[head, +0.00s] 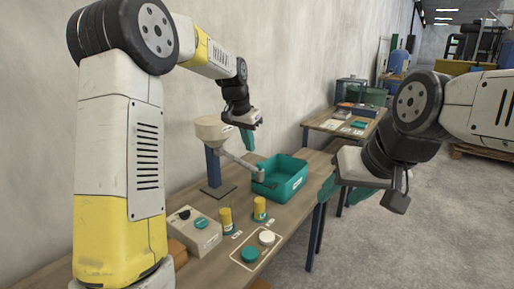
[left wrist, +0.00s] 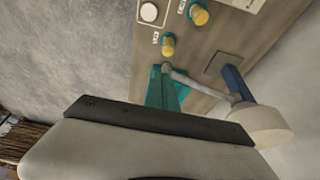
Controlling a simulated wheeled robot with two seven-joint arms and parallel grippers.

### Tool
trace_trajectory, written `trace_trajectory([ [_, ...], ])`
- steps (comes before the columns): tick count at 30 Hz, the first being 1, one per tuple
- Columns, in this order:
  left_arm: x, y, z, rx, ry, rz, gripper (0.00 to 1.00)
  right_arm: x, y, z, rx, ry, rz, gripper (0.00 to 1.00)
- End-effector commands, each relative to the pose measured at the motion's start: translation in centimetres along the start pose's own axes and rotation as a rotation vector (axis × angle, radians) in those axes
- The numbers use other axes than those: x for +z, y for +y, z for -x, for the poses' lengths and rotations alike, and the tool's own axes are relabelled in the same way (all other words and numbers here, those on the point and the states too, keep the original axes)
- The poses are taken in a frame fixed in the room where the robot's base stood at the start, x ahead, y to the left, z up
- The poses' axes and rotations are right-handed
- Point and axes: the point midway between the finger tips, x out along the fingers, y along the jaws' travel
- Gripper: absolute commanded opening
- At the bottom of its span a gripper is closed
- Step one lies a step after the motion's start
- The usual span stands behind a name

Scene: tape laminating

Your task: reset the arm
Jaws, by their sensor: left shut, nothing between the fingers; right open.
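My left gripper (head: 249,143) hangs in the air near the wall, above the table and behind the teal bin. Its teal fingers are shut with nothing between them. My right gripper (head: 326,196) is at the right, out over the table's front edge, with its teal fingers apart and empty. Part of its fingers is hidden behind its own body. In the left wrist view, teal shapes show past the gripper's body; I cannot tell finger from bin there.
On the table (head: 185,262) stand a teal bin (head: 290,184), a lamp-like stand (head: 213,165), a grey box with a teal button (head: 196,232), yellow cylinders (head: 260,208) and a panel with round discs (head: 249,254). A second table (head: 326,123) stands behind.

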Motion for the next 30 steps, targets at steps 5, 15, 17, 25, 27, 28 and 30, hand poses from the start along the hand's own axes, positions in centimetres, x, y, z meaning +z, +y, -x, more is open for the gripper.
trace_trajectory([
  [5, 3.5, 0.8, 4.8, -0.022, 0.039, 0.065, 0.00, 0.0, 0.0, 0.0, 0.000, 0.000, 0.000, 0.51],
  [15, 16.5, 5.2, 13.2, -0.059, 0.153, 0.283, 0.00, 0.0, 0.0, 0.0, 0.000, 0.000, 0.000, 0.51],
  [17, 18.9, 6.1, 13.8, -0.062, 0.176, 0.323, 0.00, 0.0, 0.0, 0.0, 0.000, 0.000, 0.000, 0.51],
  [25, 27.1, 9.8, 14.0, -0.063, 0.253, 0.460, 0.00, 0.0, 0.0, 0.0, 0.000, 0.000, 0.000, 0.51],
  [27, 28.2, 10.3, 13.8, -0.062, 0.262, 0.479, 0.00, 0.0, 0.0, 0.0, 0.000, 0.000, 0.000, 0.51],
  [28, 28.5, 10.4, 13.7, -0.061, 0.264, 0.484, 0.00, 0.0, 0.0, 0.0, 0.000, 0.000, 0.000, 0.51],
  [30, 28.9, 10.7, 13.5, -0.061, 0.269, 0.493, 0.00, 0.0, 0.0, 0.0, 0.000, 0.000, 0.000, 0.51],
])
